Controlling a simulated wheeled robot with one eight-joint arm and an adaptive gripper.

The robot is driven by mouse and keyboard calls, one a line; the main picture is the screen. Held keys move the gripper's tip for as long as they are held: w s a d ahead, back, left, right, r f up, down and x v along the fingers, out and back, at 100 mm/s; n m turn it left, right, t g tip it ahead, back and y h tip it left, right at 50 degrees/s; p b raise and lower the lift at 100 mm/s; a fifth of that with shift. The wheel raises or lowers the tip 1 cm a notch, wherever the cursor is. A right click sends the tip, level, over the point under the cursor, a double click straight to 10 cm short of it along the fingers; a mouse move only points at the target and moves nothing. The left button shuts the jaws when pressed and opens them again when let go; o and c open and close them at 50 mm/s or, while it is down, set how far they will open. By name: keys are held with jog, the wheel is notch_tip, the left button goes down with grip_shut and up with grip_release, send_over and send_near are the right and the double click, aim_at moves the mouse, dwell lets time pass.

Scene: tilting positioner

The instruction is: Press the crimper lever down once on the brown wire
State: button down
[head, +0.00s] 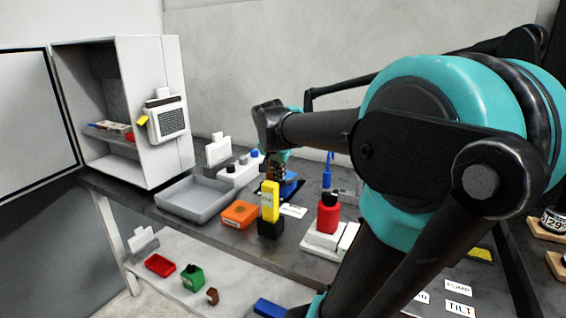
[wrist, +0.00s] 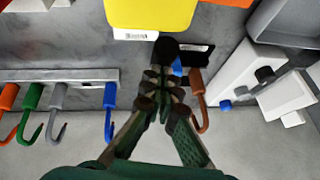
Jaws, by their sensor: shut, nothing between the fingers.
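The crimper shows in the head view as a low blue body (head: 290,187) on the bench, partly hidden by my gripper (head: 277,172). In the wrist view, a round black knob (wrist: 165,51), which looks like the lever's end, stands just beyond the fingertips, with a sliver of blue (wrist: 177,66) beside it. The brown wire (wrist: 198,103) is hook-shaped, just right of my gripper (wrist: 162,76), its upper end at the crimper. My gripper is shut and empty, close to the knob. I cannot tell whether they touch.
A rack (wrist: 75,76) with orange, green, grey and blue hooked wires is left in the wrist view. A yellow device (head: 269,200) stands close in front of the crimper. An orange box (head: 239,214), grey tray (head: 197,199) and red bottle (head: 328,214) stand nearby.

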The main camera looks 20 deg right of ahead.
jog(key=shift+s+a+f, duration=0.2)
jog(key=shift+a+f, duration=0.05)
jog(key=shift+f, duration=0.4)
jog(key=shift+s+a+f, duration=0.2)
jog(key=shift+f, duration=0.45)
